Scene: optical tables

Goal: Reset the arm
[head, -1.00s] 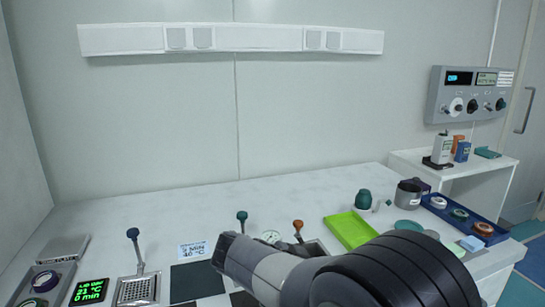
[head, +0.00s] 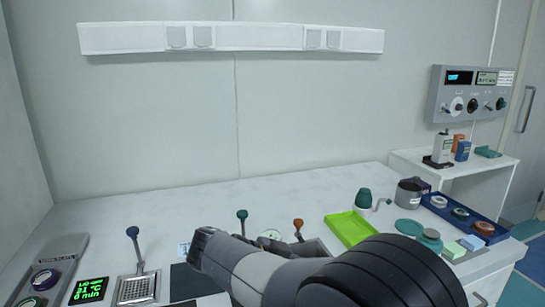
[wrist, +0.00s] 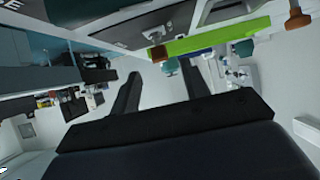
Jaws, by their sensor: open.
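My arm reaches across the lower middle of the head view, over the white table (head: 120,225). My gripper's fingertips are hidden in the head view. In the wrist view my gripper (wrist: 160,82) shows two dark fingers spread apart with nothing between them. It is open and empty. The wrist view looks out across the room, tilted, with a green tray edge (wrist: 215,38) near the top.
A green tray (head: 350,228), a teal-capped bottle (head: 363,198), a grey pot (head: 408,193) and a blue tray (head: 436,207) stand on the right. Levers with blue (head: 132,232), green (head: 242,215) and orange (head: 298,224) knobs rise from the table. A control box (head: 470,94) hangs on the wall.

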